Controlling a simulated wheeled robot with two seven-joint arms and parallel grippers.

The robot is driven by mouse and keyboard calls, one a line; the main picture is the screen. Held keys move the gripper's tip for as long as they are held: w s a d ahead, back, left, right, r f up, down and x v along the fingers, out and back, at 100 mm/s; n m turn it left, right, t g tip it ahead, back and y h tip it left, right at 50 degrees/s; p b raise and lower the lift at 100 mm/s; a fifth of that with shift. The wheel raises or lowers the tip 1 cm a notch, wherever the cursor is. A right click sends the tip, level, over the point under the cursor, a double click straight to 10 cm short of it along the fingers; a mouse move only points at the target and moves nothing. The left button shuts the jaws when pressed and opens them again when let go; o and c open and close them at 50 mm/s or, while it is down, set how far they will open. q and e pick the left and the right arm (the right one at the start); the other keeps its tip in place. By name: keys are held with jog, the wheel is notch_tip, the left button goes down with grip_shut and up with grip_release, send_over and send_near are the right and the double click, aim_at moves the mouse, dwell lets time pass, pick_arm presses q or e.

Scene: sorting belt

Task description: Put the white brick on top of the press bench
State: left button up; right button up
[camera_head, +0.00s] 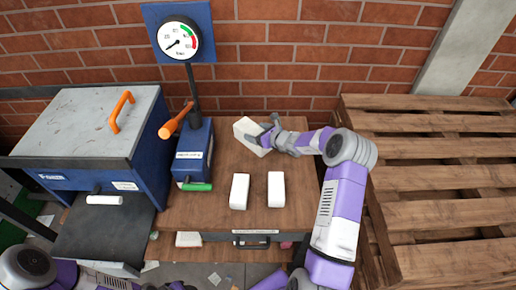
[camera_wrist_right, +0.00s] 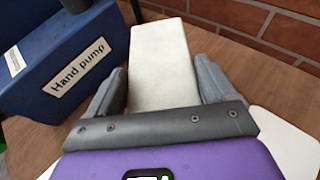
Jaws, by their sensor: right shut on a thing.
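My right gripper (camera_head: 266,138) is shut on a white brick (camera_head: 248,132) over the back of the wooden bench (camera_head: 220,218), just right of the hand pump. The brick looks tilted in the head view; I cannot tell whether it touches the bench top. In the right wrist view the white brick (camera_wrist_right: 160,65) lies between the fingers of my right gripper (camera_wrist_right: 165,90) and extends away from them. Two other white bricks, one on the left (camera_head: 239,191) and one on the right (camera_head: 276,189), stand on the bench nearer the front. My left gripper is not visible.
The blue hand pump (camera_head: 194,155) has an orange-handled lever (camera_head: 174,122) and a pressure gauge (camera_head: 179,38) above it. A blue machine with a grey lid (camera_head: 85,125) stands left. Wooden pallets (camera_head: 440,160) are stacked right. A brick wall (camera_head: 270,60) closes the back.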

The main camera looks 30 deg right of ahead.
notch_tip(320, 180, down, 6)
jog(key=shift+w+r+b, duration=0.1)
jog(key=shift+r+b, duration=0.05)
jog(key=shift+b, duration=0.2)
jog(key=o, duration=1.1)
jog(key=shift+f, duration=0.2)
jog(key=shift+r, duration=0.1)
jog(key=shift+r, duration=0.2)
jog(key=p+v, duration=0.1)
jog(key=v, duration=1.1)
jog(key=shift+f, duration=0.1)
